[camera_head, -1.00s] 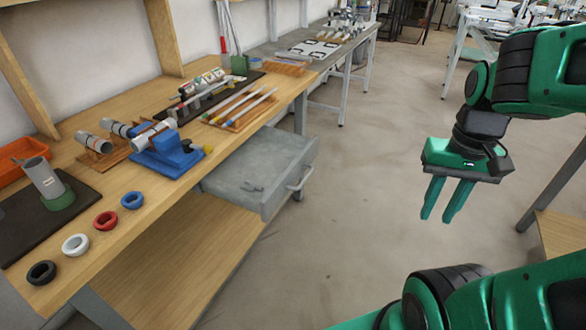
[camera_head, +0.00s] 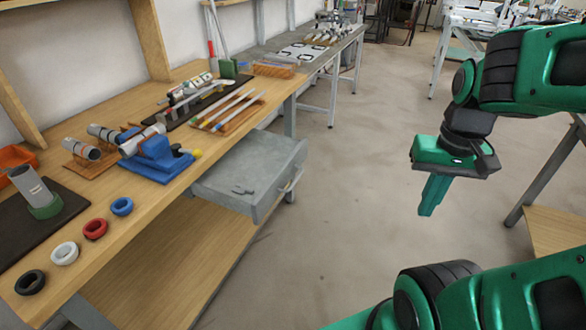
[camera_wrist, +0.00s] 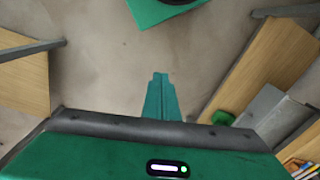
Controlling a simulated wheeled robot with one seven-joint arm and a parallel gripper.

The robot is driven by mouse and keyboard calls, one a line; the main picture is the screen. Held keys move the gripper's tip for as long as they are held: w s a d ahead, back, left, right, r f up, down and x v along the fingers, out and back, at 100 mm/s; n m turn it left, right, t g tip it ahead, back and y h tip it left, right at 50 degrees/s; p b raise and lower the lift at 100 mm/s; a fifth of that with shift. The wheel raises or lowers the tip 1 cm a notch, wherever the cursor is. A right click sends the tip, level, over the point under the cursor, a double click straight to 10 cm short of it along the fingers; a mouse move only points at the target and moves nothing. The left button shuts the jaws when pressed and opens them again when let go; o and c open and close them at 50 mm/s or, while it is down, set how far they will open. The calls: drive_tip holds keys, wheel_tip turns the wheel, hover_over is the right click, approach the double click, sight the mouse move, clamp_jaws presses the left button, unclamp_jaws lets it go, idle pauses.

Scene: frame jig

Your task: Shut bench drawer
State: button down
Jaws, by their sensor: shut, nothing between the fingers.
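The bench drawer (camera_head: 242,178) is a grey metal box under the wooden bench top (camera_head: 150,215). It is pulled out, its front panel with a bar handle (camera_head: 292,182) standing over the aisle. In the wrist view, a grey box at the lower right (camera_wrist: 262,112) seems to be the drawer. My gripper (camera_head: 430,210) is shut and empty, fingers pointing down over the floor, well to the right of the drawer and apart from it. In the wrist view its fingers (camera_wrist: 161,95) are together.
The bench carries several coloured rings, a blue clamp block (camera_head: 157,158), grey tubes and a rack of rods (camera_head: 228,108). A wooden shelf (camera_head: 190,265) lies below the drawer. Open floor (camera_head: 345,190) lies between drawer and gripper. Another table (camera_head: 560,205) stands at the right.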

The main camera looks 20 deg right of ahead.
drive_tip(key=w+f+t, duration=0.3)
drive_tip(key=w, duration=1.3)
drive_tip(key=m+t, duration=0.1)
drive_tip(key=t, duration=0.3)
approach(303, 159)
wheel_tip(303, 159, down, 3)
drive_tip(key=w+d, duration=0.1)
drive_tip(key=shift+w+a+f+y, duration=0.1)
drive_tip(key=shift+w+a+y, duration=0.1)
drive_tip(key=shift+w, duration=0.2)
drive_tip(key=shift+w+a+f+y, duration=0.1)
drive_tip(key=shift+w+a+y, duration=0.1)
drive_tip(key=shift+w, duration=0.15)
drive_tip(key=shift+d, duration=0.1)
